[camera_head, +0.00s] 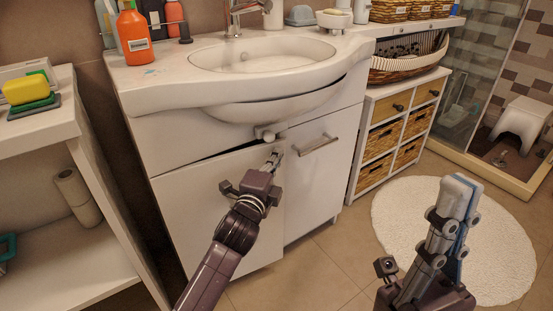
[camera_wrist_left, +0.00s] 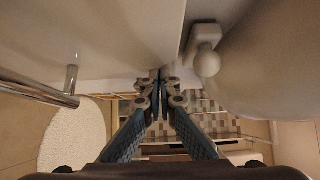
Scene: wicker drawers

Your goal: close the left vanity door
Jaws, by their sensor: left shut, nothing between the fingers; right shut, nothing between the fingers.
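The left vanity door (camera_head: 205,205) is the plain white panel below the sink. A dark gap runs along its top edge, so it looks slightly ajar. My left gripper (camera_head: 275,157) is shut and empty near the door's upper right corner, just below a pale knob-like fitting (camera_head: 265,133). In the left wrist view its fingertips (camera_wrist_left: 160,78) meet, with the fitting (camera_wrist_left: 207,62) to their right. Contact with the door is unclear. My arm covers part of the door, and I see no handle on it. My right gripper (camera_head: 457,190) is shut and empty over the rug.
The right vanity door (camera_head: 325,180) has a metal bar handle (camera_head: 318,145). The sink (camera_head: 265,55) overhangs both doors. A white shelf (camera_head: 40,125) stands left, a wicker drawer unit (camera_head: 367,130) right. A round white rug (camera_head: 400,205) lies on the tiled floor.

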